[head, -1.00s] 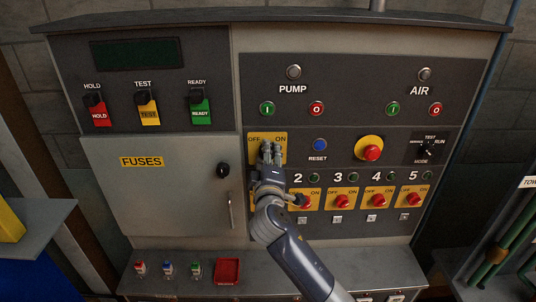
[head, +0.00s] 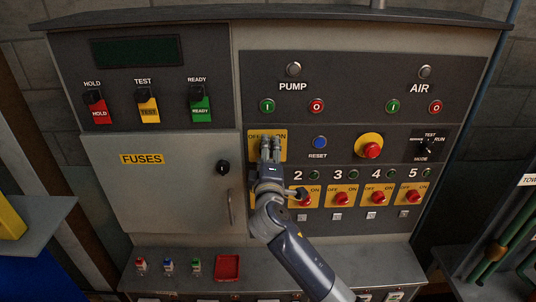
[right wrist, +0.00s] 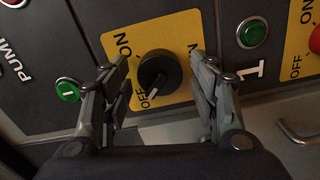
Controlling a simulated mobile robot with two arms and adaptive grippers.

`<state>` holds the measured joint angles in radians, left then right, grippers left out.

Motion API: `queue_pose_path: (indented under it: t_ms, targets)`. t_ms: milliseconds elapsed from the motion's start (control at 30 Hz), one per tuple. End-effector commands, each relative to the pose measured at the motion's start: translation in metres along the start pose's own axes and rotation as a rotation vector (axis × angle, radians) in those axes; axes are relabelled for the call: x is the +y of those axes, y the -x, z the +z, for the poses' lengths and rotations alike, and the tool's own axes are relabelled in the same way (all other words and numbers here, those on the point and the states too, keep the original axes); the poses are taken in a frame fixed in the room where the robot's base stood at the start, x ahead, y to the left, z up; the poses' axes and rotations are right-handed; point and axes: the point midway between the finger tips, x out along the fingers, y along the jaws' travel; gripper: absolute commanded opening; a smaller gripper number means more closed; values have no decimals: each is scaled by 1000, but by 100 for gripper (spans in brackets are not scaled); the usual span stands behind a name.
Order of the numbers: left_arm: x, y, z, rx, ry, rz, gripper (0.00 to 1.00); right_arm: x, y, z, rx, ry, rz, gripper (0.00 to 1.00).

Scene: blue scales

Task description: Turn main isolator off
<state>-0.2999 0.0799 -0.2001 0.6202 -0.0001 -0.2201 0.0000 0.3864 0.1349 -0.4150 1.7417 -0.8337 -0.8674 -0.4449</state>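The main isolator is a black round knob (right wrist: 160,73) on a yellow plate (right wrist: 183,25) marked ON and OFF in the right wrist view. The knob's white mark lies on the side near the OFF label. In the head view the plate (head: 281,136) is partly covered by my right gripper (head: 271,141), and the knob is hidden. My right gripper (right wrist: 160,63) is open, one finger on each side of the knob, with a visible gap on both sides. My left gripper is not in view.
Red rotary switches (head: 342,200) on yellow plates line the lower right. A red emergency button (head: 371,151) and a blue reset button (head: 320,143) are to the right. The fuse door (head: 150,195) is closed at left. A red tray (head: 227,268) sits on the ledge.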

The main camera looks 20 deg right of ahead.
Motion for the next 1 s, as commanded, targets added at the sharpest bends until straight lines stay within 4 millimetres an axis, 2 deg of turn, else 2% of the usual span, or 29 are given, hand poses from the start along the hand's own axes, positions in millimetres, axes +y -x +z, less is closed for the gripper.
queue_pose_path:
  t_ms: [300, 433, 567, 800, 1000]
  targets:
    - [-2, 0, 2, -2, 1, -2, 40, 0, 1, 0, 0, -2, -1, 59]
    - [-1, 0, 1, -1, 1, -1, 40, -2, 12, 0, 0, -1, -2, 59]
    - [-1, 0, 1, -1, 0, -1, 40, -1, 34, 0, 2, -4, -2, 59]
    - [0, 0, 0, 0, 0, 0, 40, -2, 86, -1, 1, -3, -3, 59]
    - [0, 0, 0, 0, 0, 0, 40, -1, 113, 0, 0, -1, -2, 59]
